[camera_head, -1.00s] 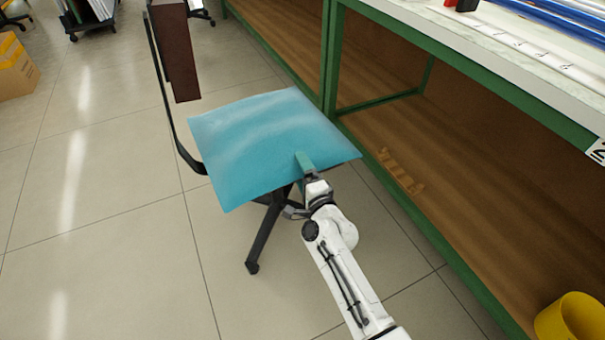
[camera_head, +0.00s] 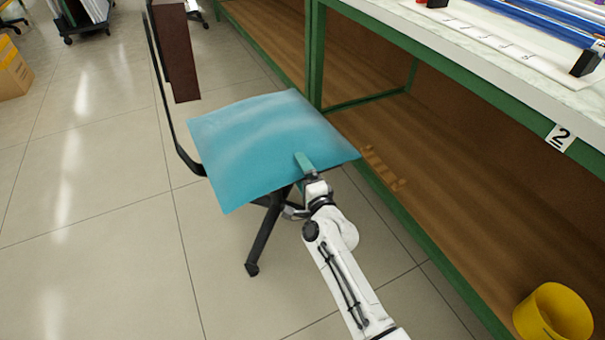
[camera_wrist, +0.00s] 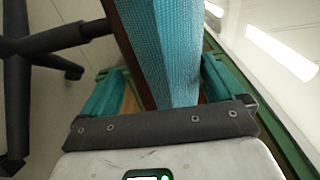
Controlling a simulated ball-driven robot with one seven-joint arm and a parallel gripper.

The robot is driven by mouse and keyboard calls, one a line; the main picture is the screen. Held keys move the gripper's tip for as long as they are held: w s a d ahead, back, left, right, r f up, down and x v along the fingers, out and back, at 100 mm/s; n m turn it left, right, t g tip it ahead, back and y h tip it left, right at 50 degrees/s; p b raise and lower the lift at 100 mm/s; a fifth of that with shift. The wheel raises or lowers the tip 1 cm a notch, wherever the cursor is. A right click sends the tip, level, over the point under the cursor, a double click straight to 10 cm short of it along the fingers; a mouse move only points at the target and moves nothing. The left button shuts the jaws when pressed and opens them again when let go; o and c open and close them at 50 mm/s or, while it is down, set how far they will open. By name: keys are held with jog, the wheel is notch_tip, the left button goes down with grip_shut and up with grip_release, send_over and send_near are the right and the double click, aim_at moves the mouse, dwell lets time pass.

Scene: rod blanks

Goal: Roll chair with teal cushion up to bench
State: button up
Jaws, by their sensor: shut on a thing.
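The chair has a teal cushion (camera_head: 262,135), a dark brown backrest (camera_head: 178,55) and a black wheeled base (camera_head: 262,240). It stands left of the bench (camera_head: 505,65), which has a pale top on a green frame. The cushion's right corner reaches close to the bench's lower shelf edge in the picture. My gripper (camera_head: 303,163) is shut on the cushion's near edge. In the wrist view the cushion edge (camera_wrist: 172,50) runs between the two teal fingers of my gripper (camera_wrist: 165,95). The finger under the cushion is hidden in the head view.
A yellow bin (camera_head: 553,315) stands on the bench's lower wooden shelf (camera_head: 470,200). A small wooden piece (camera_head: 383,168) lies near the shelf's edge. Blue rods (camera_head: 535,20) lie on the bench top. A cardboard box (camera_head: 12,70) is far left. Floor left of the chair is clear.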

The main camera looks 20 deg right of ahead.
jog(key=shift+f, duration=0.15)
jog(key=o, duration=1.7)
jog(key=shift+s, duration=0.15)
jog(key=s+p, duration=0.3)
jog(key=s, duration=0.7)
jog(key=shift+s, duration=0.3)
jog(key=shift+d, duration=0.1)
